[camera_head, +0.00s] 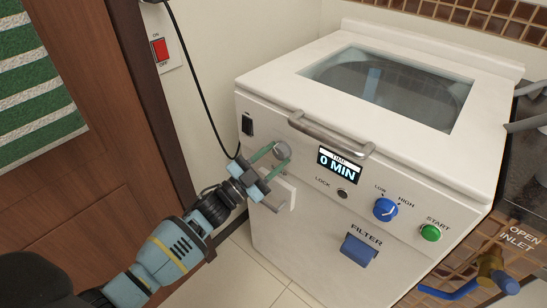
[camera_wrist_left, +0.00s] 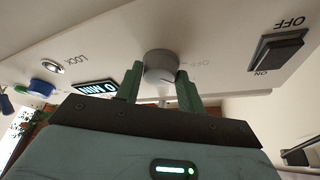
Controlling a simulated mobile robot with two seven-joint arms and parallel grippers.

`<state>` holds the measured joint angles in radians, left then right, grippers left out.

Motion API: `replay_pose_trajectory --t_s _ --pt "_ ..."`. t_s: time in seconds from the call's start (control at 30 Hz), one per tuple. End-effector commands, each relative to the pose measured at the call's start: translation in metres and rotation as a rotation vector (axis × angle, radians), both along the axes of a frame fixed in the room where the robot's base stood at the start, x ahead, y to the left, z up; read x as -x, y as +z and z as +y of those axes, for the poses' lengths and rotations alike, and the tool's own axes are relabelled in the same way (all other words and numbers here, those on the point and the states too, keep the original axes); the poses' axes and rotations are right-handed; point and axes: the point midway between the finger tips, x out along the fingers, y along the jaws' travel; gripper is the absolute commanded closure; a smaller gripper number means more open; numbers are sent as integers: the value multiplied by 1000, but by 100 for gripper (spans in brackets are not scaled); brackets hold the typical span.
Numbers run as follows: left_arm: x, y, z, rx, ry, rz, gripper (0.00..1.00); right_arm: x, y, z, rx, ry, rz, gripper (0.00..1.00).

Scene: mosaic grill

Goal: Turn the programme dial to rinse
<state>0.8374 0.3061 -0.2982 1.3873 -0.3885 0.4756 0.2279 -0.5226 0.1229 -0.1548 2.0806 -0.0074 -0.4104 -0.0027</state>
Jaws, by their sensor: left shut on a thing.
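The programme dial is a round grey knob (camera_head: 282,150) on the upper left of the white machine's front panel. It also shows in the left wrist view (camera_wrist_left: 160,66), where a label reading OFF stands beside it. My left gripper (camera_head: 268,160) has its green fingers on either side of the dial and is shut on it. Its fingertips show in the left wrist view (camera_wrist_left: 160,83). The dial's other markings are hidden or too small to read. My right gripper is not in view.
The white machine (camera_head: 290,245) has a display (camera_head: 339,167) reading 0 MIN, a lock (camera_head: 343,193), a blue LOW/HIGH knob (camera_head: 385,209), a green START button (camera_head: 431,233) and a blue filter handle (camera_head: 359,250). A lid handle (camera_head: 331,135) juts out above the panel. A black cable hangs at the left.

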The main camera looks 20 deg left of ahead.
Motion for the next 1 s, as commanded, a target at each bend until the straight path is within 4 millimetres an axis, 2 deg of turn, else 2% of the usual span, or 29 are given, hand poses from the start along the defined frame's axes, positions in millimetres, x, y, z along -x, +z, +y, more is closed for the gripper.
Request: replay_pose_trajectory --t_s 0.4,1.0 --pt "0 1 2 -248 -2 -89 85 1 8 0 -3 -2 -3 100" --pt "0 1 2 -312 -1 -111 85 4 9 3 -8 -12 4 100"
